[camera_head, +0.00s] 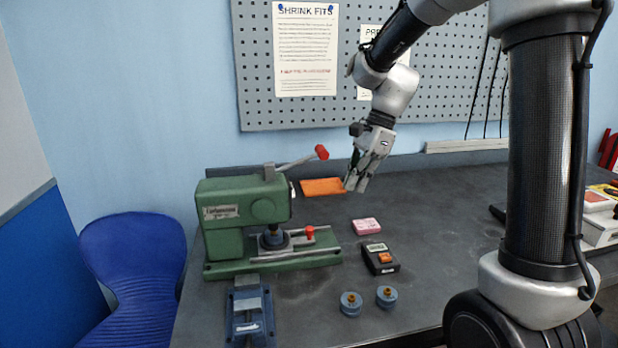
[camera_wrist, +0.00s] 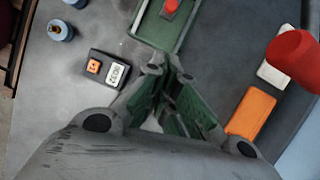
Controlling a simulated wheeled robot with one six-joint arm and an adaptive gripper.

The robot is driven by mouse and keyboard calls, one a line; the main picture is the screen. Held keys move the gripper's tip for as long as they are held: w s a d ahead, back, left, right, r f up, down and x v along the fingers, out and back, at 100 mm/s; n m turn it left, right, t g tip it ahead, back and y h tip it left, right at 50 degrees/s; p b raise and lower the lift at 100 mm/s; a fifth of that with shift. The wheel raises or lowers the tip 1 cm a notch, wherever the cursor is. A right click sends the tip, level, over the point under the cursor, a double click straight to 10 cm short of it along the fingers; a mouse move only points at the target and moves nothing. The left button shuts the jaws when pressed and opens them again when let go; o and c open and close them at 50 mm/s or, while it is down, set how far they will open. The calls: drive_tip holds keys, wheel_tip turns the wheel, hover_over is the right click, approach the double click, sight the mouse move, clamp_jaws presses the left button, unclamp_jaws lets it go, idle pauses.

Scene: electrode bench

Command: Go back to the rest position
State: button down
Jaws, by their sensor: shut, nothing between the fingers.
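My gripper (camera_head: 355,184) hangs above the dark bench (camera_head: 440,215), pointing down, behind the pink block and to the right of the green press. In the wrist view its fingers (camera_wrist: 168,85) are shut with nothing between them. The green press (camera_head: 245,215) stands on the left part of the bench, its lever ending in a red knob (camera_head: 321,152). That red knob also shows large at the right edge of the wrist view (camera_wrist: 293,60).
An orange pad (camera_head: 322,187) lies behind the press. A pink block (camera_head: 366,226), a black box with an orange switch (camera_head: 380,258), two blue-grey round parts (camera_head: 351,304) (camera_head: 387,297) and a blue vise (camera_head: 249,312) are on the bench. A pegboard (camera_head: 430,95) stands behind. The bench's middle right is clear.

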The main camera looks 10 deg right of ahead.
drive_tip(key=s+d+r+n+t+h, duration=0.2)
drive_tip(key=s+d+n, duration=0.4)
drive_tip(key=s, duration=0.5)
drive_tip(key=s+d+r+n+t+h, duration=0.2)
drive_tip(key=s+d+n, duration=0.4)
drive_tip(key=s+n, duration=0.4)
wheel_tip(320, 180, up, 2)
drive_tip(key=shift+s+r+t, duration=0.2)
drive_tip(key=shift+s+t, duration=0.3)
drive_tip(key=shift+s, duration=0.1)
idle(0.5)
